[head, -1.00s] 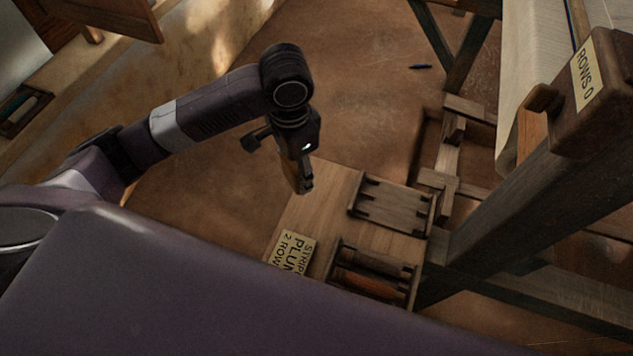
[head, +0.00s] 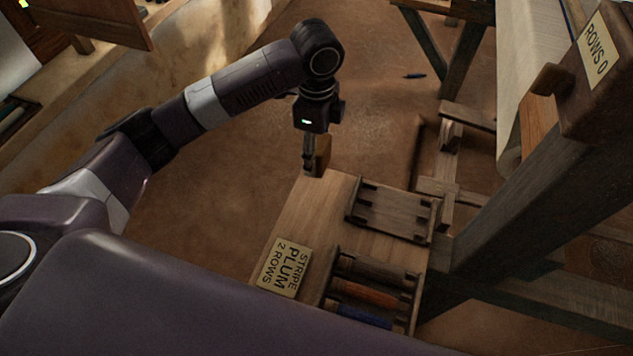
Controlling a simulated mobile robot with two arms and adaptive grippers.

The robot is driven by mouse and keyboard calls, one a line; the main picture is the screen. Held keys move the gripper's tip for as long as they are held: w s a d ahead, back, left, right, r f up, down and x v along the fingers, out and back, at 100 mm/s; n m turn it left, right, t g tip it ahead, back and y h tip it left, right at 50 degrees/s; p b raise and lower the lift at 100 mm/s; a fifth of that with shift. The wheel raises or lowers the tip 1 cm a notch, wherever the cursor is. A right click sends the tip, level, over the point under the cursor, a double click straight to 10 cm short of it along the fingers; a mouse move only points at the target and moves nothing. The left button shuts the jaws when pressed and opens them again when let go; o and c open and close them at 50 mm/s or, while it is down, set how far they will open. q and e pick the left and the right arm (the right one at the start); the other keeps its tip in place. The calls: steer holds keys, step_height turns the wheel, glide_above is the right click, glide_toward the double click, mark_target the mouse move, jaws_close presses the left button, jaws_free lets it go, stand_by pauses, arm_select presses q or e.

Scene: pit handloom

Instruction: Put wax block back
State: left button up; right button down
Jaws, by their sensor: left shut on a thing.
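The wax block (head: 323,155) is a small yellow-brown block at the far left corner of the low wooden bench (head: 318,215). My left gripper (head: 312,168) points straight down there and is shut on the block. The fingers hide part of it. I cannot tell whether the block touches the bench top or hangs just above it. My right gripper is not in view.
On the bench are an empty dark wooden rack (head: 392,211), a rack with several shuttles, one orange (head: 365,293), and a card reading "STRIPE PLUM 2 ROWS" (head: 285,266). The loom frame (head: 520,175) stands close on the right.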

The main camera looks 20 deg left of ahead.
arm_select(q)
step_height(320, 180, down, 12)
steer(key=shift+r, duration=0.25)
steer(key=shift+f, duration=0.1)
steer(key=o, duration=1.3)
step_height(320, 180, up, 12)
steer(key=shift+r, duration=0.1)
